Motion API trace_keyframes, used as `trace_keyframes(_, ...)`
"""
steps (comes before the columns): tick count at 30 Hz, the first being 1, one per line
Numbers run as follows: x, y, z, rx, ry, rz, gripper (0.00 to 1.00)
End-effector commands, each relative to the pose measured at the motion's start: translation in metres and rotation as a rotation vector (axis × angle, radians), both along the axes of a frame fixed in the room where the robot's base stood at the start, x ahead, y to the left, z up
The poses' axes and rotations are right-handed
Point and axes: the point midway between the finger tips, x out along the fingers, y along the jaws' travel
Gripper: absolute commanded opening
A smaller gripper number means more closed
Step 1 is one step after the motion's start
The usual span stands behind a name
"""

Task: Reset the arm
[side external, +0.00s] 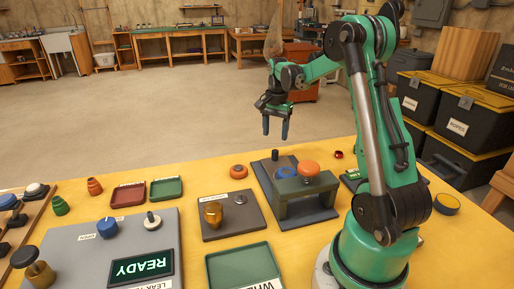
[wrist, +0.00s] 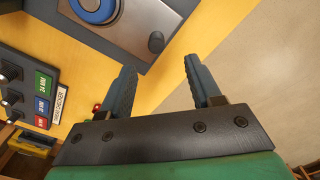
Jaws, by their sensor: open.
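My gripper (side external: 275,133) is open and empty, with its two dark blue fingers pointing down. In the side external view it hangs in the air above and behind the far edge of the yellow table (side external: 340,148). In the wrist view the two fingers of my gripper (wrist: 159,66) stand well apart with nothing between them. Beyond them lie the table top and pale floor. My green arm rises from the right part of the table and bends over to the left.
Near my gripper a grey base plate (side external: 262,170) carries a green press (side external: 306,200) with an orange knob (side external: 308,168), a blue ring (side external: 285,172) and a dark peg (side external: 275,155). A READY panel (side external: 142,267) and small trays lie left. Black bins (side external: 462,125) stand right.

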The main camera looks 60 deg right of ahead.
Motion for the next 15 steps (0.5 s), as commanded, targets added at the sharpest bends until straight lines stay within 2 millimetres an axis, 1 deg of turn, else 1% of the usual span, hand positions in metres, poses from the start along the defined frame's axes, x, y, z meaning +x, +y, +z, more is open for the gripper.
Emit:
trace_keyframes(2,0.003,0.006,0.004,-0.008,-0.008,0.031,0.57)
trace_keyframes(5,0.011,0.028,0.016,-0.036,-0.038,0.141,0.57)
trace_keyframes(8,0.020,0.065,0.034,-0.088,-0.090,0.328,0.57)
trace_keyframes(9,0.022,0.083,0.041,-0.112,-0.115,0.416,0.57)
trace_keyframes(10,0.023,0.096,0.046,-0.132,-0.135,0.484,0.57)
trace_keyframes(12,0.023,0.126,0.055,-0.177,-0.181,0.640,0.57)
trace_keyframes(14,0.020,0.151,0.060,-0.217,-0.222,0.772,0.57)
trace_keyframes(15,0.017,0.167,0.063,-0.245,-0.249,0.859,0.57)
